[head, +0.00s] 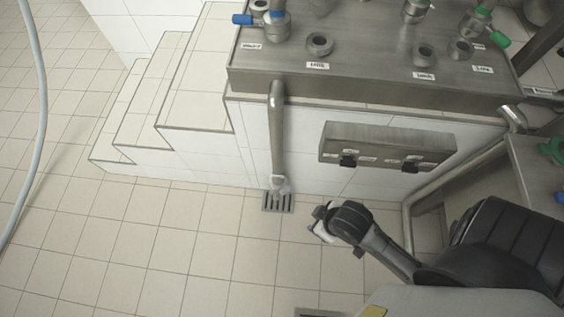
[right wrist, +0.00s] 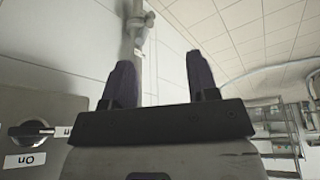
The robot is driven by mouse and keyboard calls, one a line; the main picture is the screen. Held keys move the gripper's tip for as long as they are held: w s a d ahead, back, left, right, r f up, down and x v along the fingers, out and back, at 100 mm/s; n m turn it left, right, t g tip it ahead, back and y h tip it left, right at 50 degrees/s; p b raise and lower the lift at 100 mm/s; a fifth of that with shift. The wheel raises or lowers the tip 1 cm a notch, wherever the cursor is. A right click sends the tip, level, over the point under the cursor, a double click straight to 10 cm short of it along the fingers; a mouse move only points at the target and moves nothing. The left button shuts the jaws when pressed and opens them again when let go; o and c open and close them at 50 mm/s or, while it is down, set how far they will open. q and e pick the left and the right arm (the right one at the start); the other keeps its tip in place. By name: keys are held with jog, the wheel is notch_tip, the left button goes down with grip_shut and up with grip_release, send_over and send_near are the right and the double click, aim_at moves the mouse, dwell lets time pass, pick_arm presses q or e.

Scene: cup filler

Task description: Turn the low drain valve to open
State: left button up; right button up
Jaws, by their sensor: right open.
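In the head view a bent steel pipe (head: 277,125) runs from the tank edge down to the floor. My right gripper (head: 322,224) is low, to the right of and apart from this fitting. In the right wrist view a pipe with a valve-like fitting (right wrist: 141,28) shows beyond the fingers, up and slightly left. The right gripper (right wrist: 162,82) is open with nothing between its dark fingers. Whether the valve is open or shut cannot be told. My left gripper is not in view.
A steel control box (head: 388,142) with two black knobs hangs on the tiled wall above my right gripper; one knob (right wrist: 32,132) shows in the wrist view. White tiled steps (head: 150,115) rise at left. A floor drain grate (head: 278,203) lies below the pipe. The floor left of my gripper is clear.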

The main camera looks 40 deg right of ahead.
jog(key=w+a+f+n+t+y+b, duration=0.1)
jog(key=w+a+f+t+y, duration=0.25)
jog(key=a+f, duration=0.2)
jog(key=w+a+f+n+t+y, duration=0.1)
jog(key=w+a+f+t+y, duration=0.2)
jog(key=f, duration=0.4)
jog(key=m+t+h, duration=0.4)
jog(key=m+t, duration=0.1)
jog(key=t, duration=0.3)
send_near(284, 189)
notch_tip(284, 189, down, 2)
jog(key=s, duration=0.1)
jog(key=shift+g, duration=0.25)
jog(key=w+b, duration=0.2)
jog(key=w, duration=0.1)
jog(key=w+b, duration=0.2)
jog(key=w, duration=0.2)
jog(key=w+a+b, duration=0.1)
jog(key=w+b, duration=0.1)
jog(key=w, duration=0.2)
jog(key=shift+w, duration=0.75)
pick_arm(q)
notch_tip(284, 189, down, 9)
